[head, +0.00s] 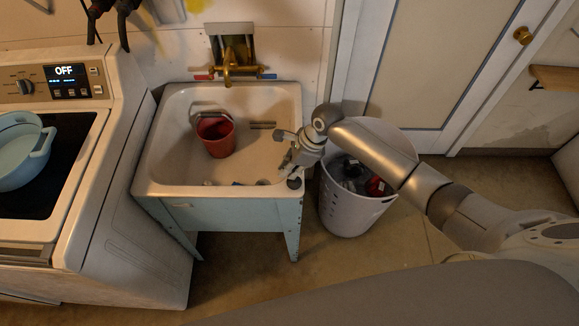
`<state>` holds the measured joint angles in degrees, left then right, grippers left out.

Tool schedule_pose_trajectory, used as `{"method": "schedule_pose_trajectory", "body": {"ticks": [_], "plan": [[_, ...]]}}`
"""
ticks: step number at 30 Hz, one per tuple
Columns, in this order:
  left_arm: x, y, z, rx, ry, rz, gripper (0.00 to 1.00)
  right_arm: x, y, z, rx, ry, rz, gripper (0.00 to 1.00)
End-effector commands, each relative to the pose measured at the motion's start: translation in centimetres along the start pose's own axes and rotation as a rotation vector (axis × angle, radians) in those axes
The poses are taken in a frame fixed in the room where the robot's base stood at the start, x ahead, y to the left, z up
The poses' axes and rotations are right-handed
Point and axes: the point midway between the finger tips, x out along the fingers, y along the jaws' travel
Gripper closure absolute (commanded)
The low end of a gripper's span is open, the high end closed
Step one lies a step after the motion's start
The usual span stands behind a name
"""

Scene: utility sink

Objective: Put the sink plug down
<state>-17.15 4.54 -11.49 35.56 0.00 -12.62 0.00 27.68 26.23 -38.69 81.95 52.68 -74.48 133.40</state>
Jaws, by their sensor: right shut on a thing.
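The white utility sink (143,165) stands on a blue-green base in the middle of the view. My right gripper (290,173) reaches over the sink's front right corner from the right and points down. It is shut on the sink plug (294,183), a small dark round thing at the front right corner of the rim. The plug is small in the view, and I cannot tell whether it touches the rim. My left gripper is not in view.
A brass faucet (228,68) is at the back wall. A white bin (345,214) stands right of the sink. A stove with a blue pot (22,160) is at left.

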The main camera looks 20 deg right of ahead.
Motion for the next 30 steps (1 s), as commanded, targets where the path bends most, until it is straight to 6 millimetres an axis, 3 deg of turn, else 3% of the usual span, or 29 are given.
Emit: {"method": "schedule_pose_trajectory", "body": {"ticks": [12,13,17,30], "plan": [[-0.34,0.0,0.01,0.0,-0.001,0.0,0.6,0.95,0.01,-0.41,0.002,0.0,0.0,1.0],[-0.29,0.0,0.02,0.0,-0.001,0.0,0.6,0.94,-0.01,-0.43,0.001,0.0,0.0,0.86],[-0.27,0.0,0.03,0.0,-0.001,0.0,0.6,0.93,0.0,-0.42,0.001,0.0,0.0,0.69],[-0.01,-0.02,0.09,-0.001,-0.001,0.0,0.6,0.37,-0.09,-0.2,-0.002,0.001,-0.002,0.68]]}}
